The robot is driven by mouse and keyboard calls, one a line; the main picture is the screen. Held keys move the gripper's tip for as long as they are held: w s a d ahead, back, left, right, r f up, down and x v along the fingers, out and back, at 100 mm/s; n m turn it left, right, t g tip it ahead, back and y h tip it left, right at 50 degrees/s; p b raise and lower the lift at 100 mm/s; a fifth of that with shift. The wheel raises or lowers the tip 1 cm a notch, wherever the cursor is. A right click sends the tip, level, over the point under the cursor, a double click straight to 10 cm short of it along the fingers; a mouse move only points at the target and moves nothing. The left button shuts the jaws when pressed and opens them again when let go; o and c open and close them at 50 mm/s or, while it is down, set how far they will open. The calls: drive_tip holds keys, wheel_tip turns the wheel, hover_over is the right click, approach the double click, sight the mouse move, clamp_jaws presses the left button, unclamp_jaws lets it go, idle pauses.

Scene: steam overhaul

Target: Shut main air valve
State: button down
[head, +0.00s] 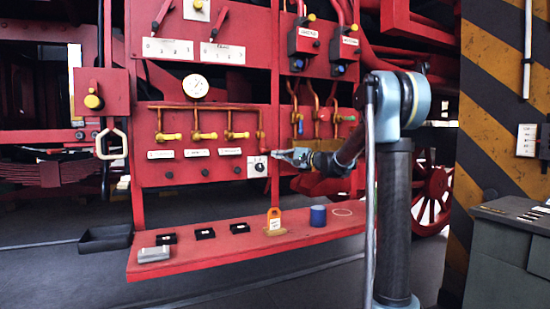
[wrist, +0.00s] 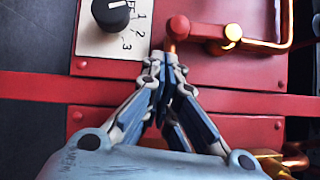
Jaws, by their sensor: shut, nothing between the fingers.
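A copper pipe (head: 205,106) runs across the red panel, with several brass valves (head: 204,135) below it. At its right end is a valve with a red lever (head: 262,141). In the wrist view this red lever (wrist: 200,28) runs from a brass nut (wrist: 232,33) to a rounded red end. My gripper (head: 277,153) is at the panel, just right of the lever's lower end. In the wrist view my gripper (wrist: 166,60) is shut and empty, its tips right beside the rounded end. I cannot tell whether they touch. The valve labels are too small to read.
A black selector knob (wrist: 112,13) on a numbered plate sits close to my fingertips. A red shelf (head: 330,228) below the panel holds black blocks, an orange tag (head: 274,219) and a blue cylinder (head: 318,215). A striped pillar (head: 488,110) and grey cabinet (head: 510,240) stand at right.

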drive_tip(key=w+v, duration=0.1)
drive_tip(key=v, duration=1)
drive_tip(key=shift+d+f, duration=0.2)
drive_tip(key=shift+d, duration=0.15)
drive_tip(key=shift+s, duration=0.1)
drive_tip(key=s+d+f+n+g+h, duration=0.15)
drive_tip(key=s+f+h, duration=0.25)
drive_tip(key=s+f, duration=0.65)
drive_tip(key=s+d+f+n+g+h, duration=0.1)
drive_tip(key=s+f+n+g+h, duration=0.45)
drive_tip(key=s, duration=0.85)
drive_tip(key=s+d+f+h, duration=0.3)
drive_tip(key=s+d+f, duration=0.4)
drive_tip(key=s+f, duration=0.3)
drive_tip(key=s+d+f+h, duration=0.4)
drive_tip(key=s+d+f, duration=0.4)
drive_tip(key=s+f, duration=0.2)
drive_tip(key=shift+d+t, duration=0.15)
drive_tip(key=shift+t, duration=0.15)
drive_tip(key=shift+s, duration=0.1)
